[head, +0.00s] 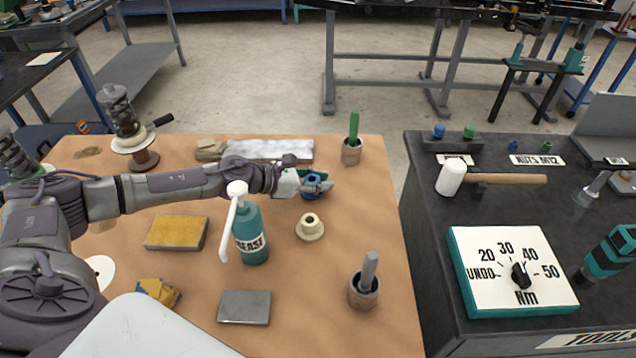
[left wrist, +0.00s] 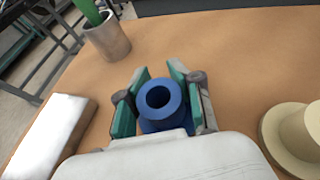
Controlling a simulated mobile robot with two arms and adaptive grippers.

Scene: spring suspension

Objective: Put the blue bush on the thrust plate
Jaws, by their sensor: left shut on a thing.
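The blue bush (head: 311,190) is a flanged ring with a round hole, and it sits between the fingers of my left gripper (head: 316,182). In the left wrist view the blue bush (left wrist: 164,122) shows its hole facing the camera, with a teal finger pad on each side. My left gripper (left wrist: 158,78) is shut on it, above the far part of the tan bench. I cannot tell whether the bush touches the bench. No part is clearly identifiable as the thrust plate. My right gripper is not in view.
A cream flanged bush (head: 310,228) stands just nearer than my left gripper. A grease bottle (head: 250,235) is to the left. Cups hold a green rod (head: 354,128) and a grey rod (head: 369,272). A spring assembly (head: 124,118) stands at the left. A dark tool bench (head: 500,205) is right.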

